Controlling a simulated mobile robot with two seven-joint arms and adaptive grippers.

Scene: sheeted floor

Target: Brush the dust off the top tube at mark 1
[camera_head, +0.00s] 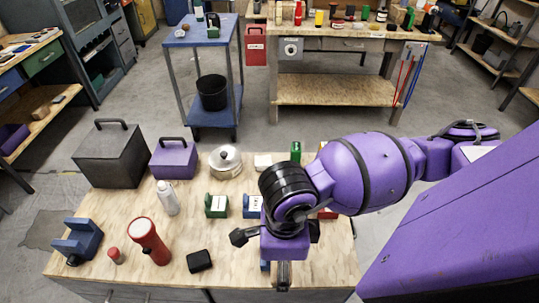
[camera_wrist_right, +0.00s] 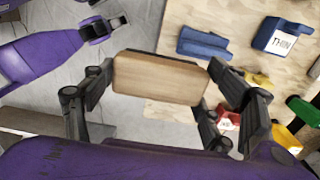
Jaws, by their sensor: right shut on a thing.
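My right gripper (camera_wrist_right: 160,72) is shut on a plain wooden block (camera_wrist_right: 158,80), possibly the back of a brush. A black finger stands at each end of it. No bristles show, so its kind is unclear. In the head view the right gripper (camera_head: 278,240) points down over the front part of the wooden table (camera_head: 105,278); its own wrist hides most of what it holds. I cannot make out a top tube, dust or a mark 1 in either view.
A red cylinder (camera_head: 148,240), a black box (camera_head: 199,260), a white bottle (camera_head: 167,198), a pot (camera_head: 225,162) and a blue holder (camera_head: 78,240) stand on the table. A blue container marked THIN (camera_wrist_right: 283,40) and a blue block (camera_wrist_right: 205,43) lie near my right gripper.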

